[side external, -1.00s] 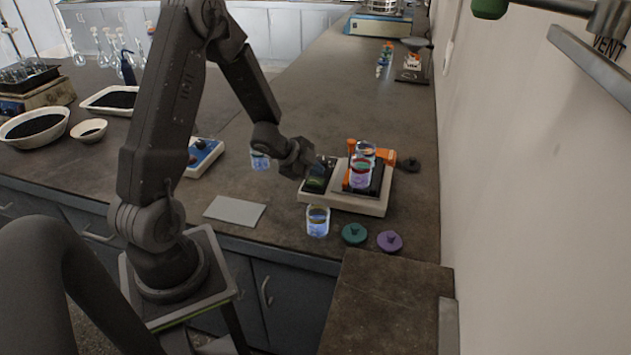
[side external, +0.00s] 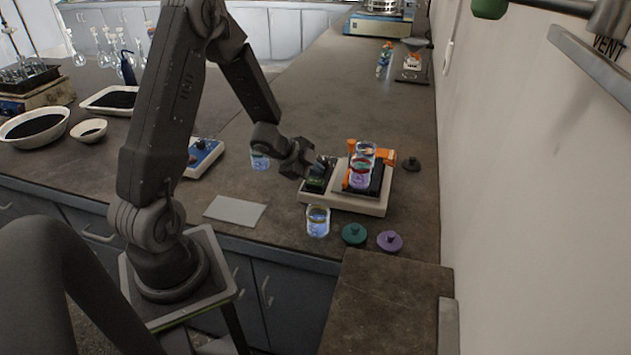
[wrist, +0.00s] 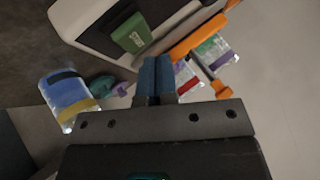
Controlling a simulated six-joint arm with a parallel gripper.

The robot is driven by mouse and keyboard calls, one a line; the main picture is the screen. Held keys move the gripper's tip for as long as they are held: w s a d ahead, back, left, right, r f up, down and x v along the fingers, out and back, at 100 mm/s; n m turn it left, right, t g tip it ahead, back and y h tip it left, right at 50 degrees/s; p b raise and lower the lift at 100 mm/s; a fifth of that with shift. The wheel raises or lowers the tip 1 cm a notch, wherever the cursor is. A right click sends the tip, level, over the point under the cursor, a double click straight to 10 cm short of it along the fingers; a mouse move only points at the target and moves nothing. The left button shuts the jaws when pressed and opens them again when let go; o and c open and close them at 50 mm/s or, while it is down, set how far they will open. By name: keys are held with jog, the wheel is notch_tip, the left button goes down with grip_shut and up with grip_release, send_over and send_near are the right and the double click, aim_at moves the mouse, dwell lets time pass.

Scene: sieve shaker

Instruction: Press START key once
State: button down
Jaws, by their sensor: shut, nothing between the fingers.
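The sieve shaker (side external: 370,207) is a pale-based machine on the bench, with a dark control panel at its left end and jars clamped on its platform. A green rectangular part (wrist: 131,32) of the panel shows in the wrist view; I cannot read any label on it. The START key cannot be told apart in either view. My gripper (side external: 320,165) is over the panel end of the shaker, fingers together and empty. In the wrist view its blue-grey fingertips (wrist: 156,70) are close to the green part; whether they touch the panel is unclear.
Jars with coloured contents (side external: 361,174) and orange clamps (side external: 388,158) stand just right of my gripper. A loose jar (side external: 317,222), a green lid (side external: 354,234) and a purple lid (side external: 389,241) lie in front. A grey plate (side external: 235,210) lies left. The wall bounds the right side.

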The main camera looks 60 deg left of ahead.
jog(key=shift+f, duration=0.15)
dwell(0.4)
jog(key=shift+f, duration=0.25)
